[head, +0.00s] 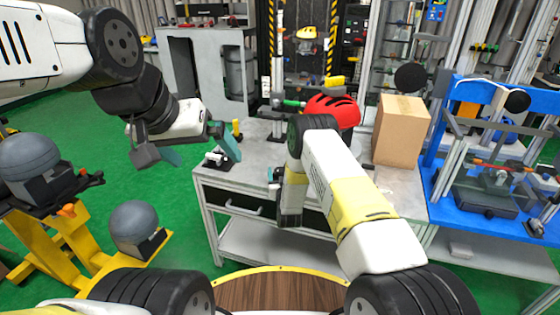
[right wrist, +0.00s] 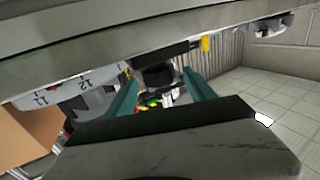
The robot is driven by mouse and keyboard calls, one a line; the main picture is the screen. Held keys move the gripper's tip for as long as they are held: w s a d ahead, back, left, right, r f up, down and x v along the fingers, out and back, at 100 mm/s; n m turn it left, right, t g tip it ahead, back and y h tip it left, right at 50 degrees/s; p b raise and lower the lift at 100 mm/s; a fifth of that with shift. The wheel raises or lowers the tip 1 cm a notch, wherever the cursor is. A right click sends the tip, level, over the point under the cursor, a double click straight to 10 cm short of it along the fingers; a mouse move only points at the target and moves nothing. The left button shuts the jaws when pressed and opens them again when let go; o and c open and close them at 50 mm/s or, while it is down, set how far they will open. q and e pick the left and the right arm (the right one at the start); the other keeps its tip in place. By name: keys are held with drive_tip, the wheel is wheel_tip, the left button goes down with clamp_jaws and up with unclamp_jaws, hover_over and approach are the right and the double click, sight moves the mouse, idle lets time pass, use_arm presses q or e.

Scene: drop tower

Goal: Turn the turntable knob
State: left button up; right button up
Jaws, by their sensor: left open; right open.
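I cannot identify the turntable knob for certain. In the right wrist view, a dark block (right wrist: 158,76) shows between or beyond the teal fingers of my right gripper (right wrist: 160,90). A pale curved dial (right wrist: 75,92) with numbers such as 11 and 12 is at its left. The fingers are apart, and I cannot tell whether they touch the block. In the head view my right forearm hides most of that gripper over the grey workbench (head: 388,186). My left gripper (head: 198,150) is open and empty, left of the bench.
A red helmet (head: 332,110) and a cardboard box (head: 402,130) stand on the bench. A blue-framed station (head: 458,96) is at the right. A yellow stand (head: 62,250) with grey domes is at the left. Green floor (head: 180,215) is open between stand and bench.

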drive_tip(key=shift+w+a, duration=0.1)
drive_tip(key=shift+w, duration=0.8)
drive_tip(key=c, duration=1.4)
drive_tip(key=shift+o, duration=0.2)
drive_tip(key=shift+n+y, duration=0.4)
drive_tip(key=shift+y, duration=0.2)
drive_tip(key=shift+n+g+y, duration=0.4)
drive_tip(key=shift+n+y, duration=0.4)
drive_tip(key=shift+y, duration=0.4)
drive_tip(key=shift+n+g+y, duration=0.85)
drive_tip(key=shift+n+y, duration=0.25)
drive_tip(key=shift+y, duration=0.4)
drive_tip(key=shift+n+g+y, duration=0.85)
drive_tip(key=shift+n+y, duration=0.25)
drive_tip(key=shift+y, duration=0.4)
drive_tip(key=o, duration=1.4)
drive_tip(key=shift+c, duration=0.2)
